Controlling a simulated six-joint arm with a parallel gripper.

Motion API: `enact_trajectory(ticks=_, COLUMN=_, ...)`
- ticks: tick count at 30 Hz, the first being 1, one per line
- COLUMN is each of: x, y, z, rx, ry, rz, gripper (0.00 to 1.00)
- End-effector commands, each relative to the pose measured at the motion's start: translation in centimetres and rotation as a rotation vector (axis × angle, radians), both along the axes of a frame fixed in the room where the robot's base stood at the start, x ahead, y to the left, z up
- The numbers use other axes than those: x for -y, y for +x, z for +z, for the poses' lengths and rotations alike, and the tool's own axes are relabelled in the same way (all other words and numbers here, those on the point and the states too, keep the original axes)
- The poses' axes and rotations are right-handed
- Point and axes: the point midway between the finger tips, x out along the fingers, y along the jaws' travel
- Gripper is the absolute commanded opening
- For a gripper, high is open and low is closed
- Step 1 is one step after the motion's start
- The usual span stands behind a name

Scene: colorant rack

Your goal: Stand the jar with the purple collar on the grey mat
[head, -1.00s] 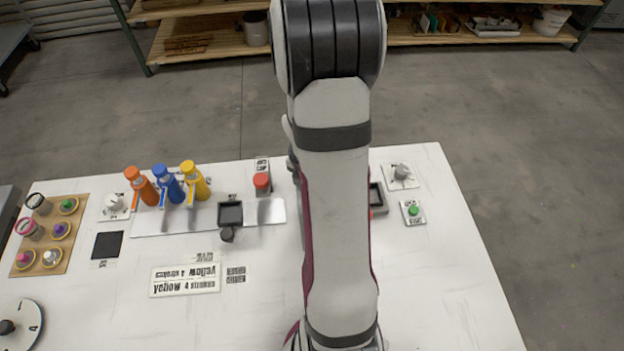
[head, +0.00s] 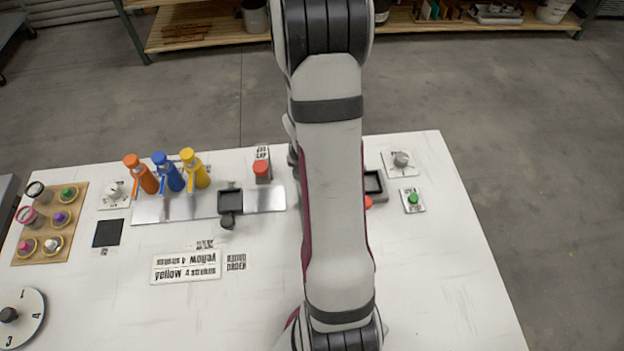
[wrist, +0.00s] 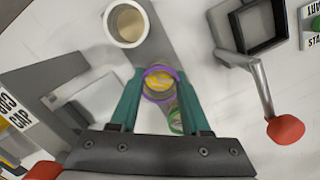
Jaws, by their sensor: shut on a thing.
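The jar with the purple collar (wrist: 160,70) is between the teal fingertips of my gripper (wrist: 158,88) in the wrist view. The fingers are shut on it from both sides, and yellow shows inside the collar. In the head view my arm hides both the jar and the gripper. A dark grey square mat (head: 107,233) lies bare on the table at the left in the head view, right of the jar rack. I cannot tell how high the jar is held.
A wooden rack (head: 76,238) with several small jars stands at the far left. Orange, blue and yellow bottles (head: 196,172) stand behind a metal strip. In the wrist view, an open cup (wrist: 127,22) is beyond the jar and a red-ended lever (wrist: 286,130) is at the right.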

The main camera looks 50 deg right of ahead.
Motion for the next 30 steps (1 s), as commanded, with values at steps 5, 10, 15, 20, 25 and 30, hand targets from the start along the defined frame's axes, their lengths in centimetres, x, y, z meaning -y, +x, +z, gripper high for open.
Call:
enact_trajectory(ticks=5, x=0.01, y=0.01, z=0.02, rx=0.000, ry=0.000, rz=0.000, gripper=0.00)
enact_trajectory(ticks=10, x=0.00, y=0.01, z=-0.09, rx=0.000, ry=0.000, rz=0.001, gripper=0.00)
enact_trajectory(ticks=15, x=0.02, y=0.02, z=-0.61, rx=0.000, ry=-0.001, rz=0.001, gripper=0.00)
enact_trajectory(ticks=20, x=0.02, y=0.02, z=-0.78, rx=0.001, ry=-0.001, rz=0.000, gripper=0.00)
enact_trajectory(ticks=25, x=0.02, y=0.02, z=-0.77, rx=0.001, ry=-0.001, rz=0.000, gripper=0.00)
enact_trajectory(ticks=30, x=0.02, y=0.02, z=-0.77, rx=0.001, ry=-0.001, rz=0.000, gripper=0.73)
